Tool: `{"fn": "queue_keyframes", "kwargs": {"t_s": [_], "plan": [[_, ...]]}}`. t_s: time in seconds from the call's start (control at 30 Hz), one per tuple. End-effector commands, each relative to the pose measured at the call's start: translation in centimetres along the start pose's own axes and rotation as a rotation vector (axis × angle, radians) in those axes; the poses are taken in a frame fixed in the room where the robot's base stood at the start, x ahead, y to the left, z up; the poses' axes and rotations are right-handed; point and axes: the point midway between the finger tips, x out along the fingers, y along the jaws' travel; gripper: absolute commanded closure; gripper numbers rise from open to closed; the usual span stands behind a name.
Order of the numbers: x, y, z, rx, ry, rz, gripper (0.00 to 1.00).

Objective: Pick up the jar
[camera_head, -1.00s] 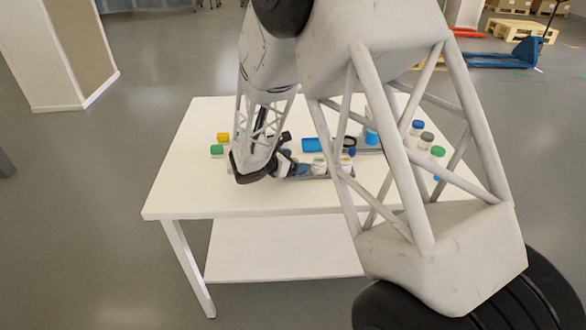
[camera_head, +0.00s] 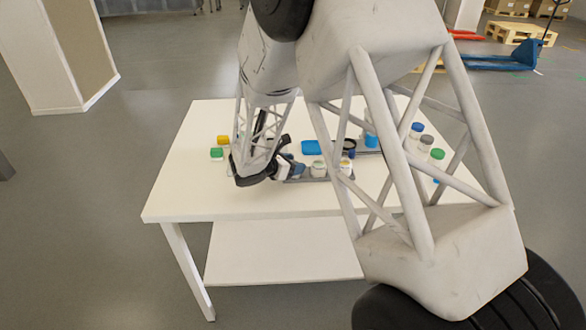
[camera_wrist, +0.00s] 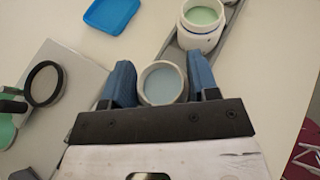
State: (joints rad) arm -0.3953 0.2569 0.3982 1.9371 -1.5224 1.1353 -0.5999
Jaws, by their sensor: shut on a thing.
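In the wrist view my gripper (camera_wrist: 163,88) has its two blue fingers on either side of an open white jar (camera_wrist: 142,85) with pale blue content, and it is shut on this jar. The jar is seen from above; its lower part is hidden. Another open white jar (camera_wrist: 202,25) with pale green content stands on the grey tray (camera_wrist: 230,45) just beyond. In the head view my gripper (camera_head: 285,167) is at the left part of the tray (camera_head: 305,179), and the held jar is mostly hidden there by the arm.
A black ring (camera_wrist: 43,84) is at the left. Jars with green (camera_head: 216,153) and yellow (camera_head: 223,139) lids stand left of my arm; several lidded jars (camera_head: 426,141) stand right. The table's front is clear.

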Motion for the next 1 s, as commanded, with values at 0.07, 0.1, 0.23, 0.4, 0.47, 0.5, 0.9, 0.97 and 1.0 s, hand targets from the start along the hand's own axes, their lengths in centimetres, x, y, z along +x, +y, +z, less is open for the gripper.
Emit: {"fn": "queue_keyframes", "kwargs": {"t_s": [0.07,0.1,0.23,0.4,0.47,0.5,0.9,0.97,1.0], "plan": [[0.0,0.0,0.1,0.0,0.0,0.0,0.7],[-0.1,0.0,0.1,0.0,0.0,0.0,0.7],[-0.2,0.0,0.5,0.001,0.0,0.0,0.7],[-0.7,0.0,1.7,0.003,-0.001,0.001,0.7],[-1.0,0.0,2.4,0.002,-0.001,0.001,0.7],[-1.1,0.0,2.8,0.003,-0.001,0.001,0.7],[-3.7,-5.0,2.9,0.001,0.0,0.001,0.7],[-4.1,-6.0,2.8,0.0,0.0,0.001,0.7],[-4.4,-6.7,2.8,0.0,0.0,0.001,0.7]]}}
